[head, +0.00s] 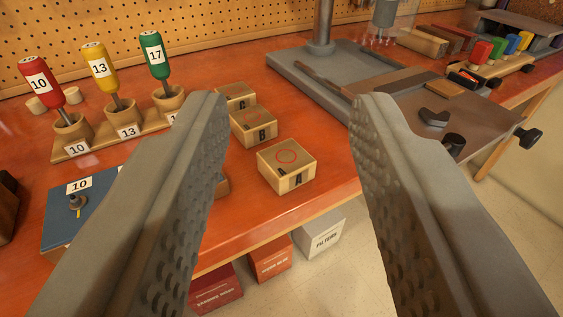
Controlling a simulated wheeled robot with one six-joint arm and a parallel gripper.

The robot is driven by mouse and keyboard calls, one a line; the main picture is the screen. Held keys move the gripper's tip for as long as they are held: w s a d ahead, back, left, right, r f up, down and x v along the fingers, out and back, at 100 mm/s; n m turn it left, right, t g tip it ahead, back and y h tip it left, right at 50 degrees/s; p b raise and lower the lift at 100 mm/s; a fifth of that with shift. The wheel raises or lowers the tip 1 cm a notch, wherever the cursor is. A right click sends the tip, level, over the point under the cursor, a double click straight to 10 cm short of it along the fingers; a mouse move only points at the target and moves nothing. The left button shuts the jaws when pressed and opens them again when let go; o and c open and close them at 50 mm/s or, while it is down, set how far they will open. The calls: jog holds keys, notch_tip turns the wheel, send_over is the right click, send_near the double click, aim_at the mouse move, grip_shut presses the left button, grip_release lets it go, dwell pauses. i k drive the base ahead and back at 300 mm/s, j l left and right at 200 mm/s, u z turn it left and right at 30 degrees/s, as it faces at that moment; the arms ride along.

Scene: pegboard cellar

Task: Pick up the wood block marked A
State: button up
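The wood block marked A (287,166) sits on the orange-red bench near its front edge, with a red circle on its top and the letter A on its front face. My gripper (284,110) is open, its two grey textured fingers reaching in from the left and right of the picture. Block A shows in the gap between them, and neither finger is seen touching it. The block marked B (254,128) is behind A, and the block marked C (236,97) is behind B, partly hidden by the left finger.
A wooden rack (98,141) with red, yellow and green screwdrivers stands left, behind a blue-topped box (85,207). A drill press base (330,75) and a grey plate (455,105) are at the right. A small brown item beside the left finger is mostly hidden. Boxes are below the bench.

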aim_at(286, 164)
jog(key=k+j+z, duration=0.1)
jog(key=j, duration=0.55)
jog(key=k+j+z, duration=0.15)
jog(key=j, duration=0.45)
jog(key=i, duration=0.05)
